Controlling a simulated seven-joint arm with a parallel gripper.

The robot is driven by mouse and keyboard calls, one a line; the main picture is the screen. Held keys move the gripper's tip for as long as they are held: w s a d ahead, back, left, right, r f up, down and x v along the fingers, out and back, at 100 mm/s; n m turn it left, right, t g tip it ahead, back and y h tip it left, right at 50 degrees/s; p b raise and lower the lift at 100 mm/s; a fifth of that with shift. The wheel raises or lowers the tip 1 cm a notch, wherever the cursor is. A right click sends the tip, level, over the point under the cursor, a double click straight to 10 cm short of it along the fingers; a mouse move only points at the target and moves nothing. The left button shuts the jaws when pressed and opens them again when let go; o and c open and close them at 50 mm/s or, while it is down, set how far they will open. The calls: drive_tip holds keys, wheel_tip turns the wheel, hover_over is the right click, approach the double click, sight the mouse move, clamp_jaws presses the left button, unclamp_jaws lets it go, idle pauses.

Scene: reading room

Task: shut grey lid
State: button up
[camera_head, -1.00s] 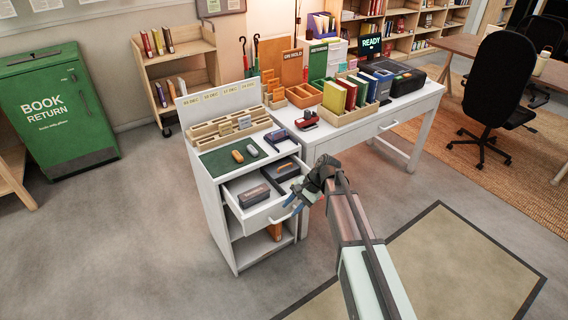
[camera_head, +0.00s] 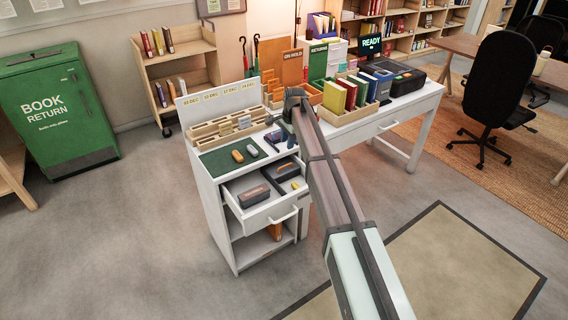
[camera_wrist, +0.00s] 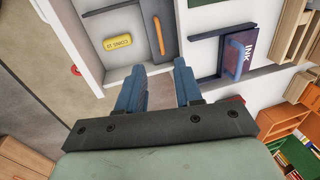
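The open drawer (camera_head: 270,211) of the white cabinet holds a grey box (camera_head: 254,196) with a dark top at its front left. A dark tray (camera_head: 280,172) lies behind it; in the wrist view a dark grey surface with an orange bar (camera_wrist: 158,35) shows there. I cannot tell which part is the grey lid. A yellow coin roll (camera_wrist: 117,43) lies on the drawer floor. My gripper (camera_wrist: 158,86) is open and empty, above the drawer's right edge. In the head view my arm hides part of this area.
A green mat (camera_head: 232,158) and a wooden card rack (camera_head: 225,127) are on the cabinet too. The white desk (camera_head: 405,108) with books and trays stands right. Floor in front is clear.

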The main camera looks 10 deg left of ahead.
hover_over(284, 171)
wheel_tip(284, 171, down, 13)
drive_tip(key=shift+f, duration=0.1)
idle(0.3)
clamp_jaws()
idle(0.3)
idle(1.2)
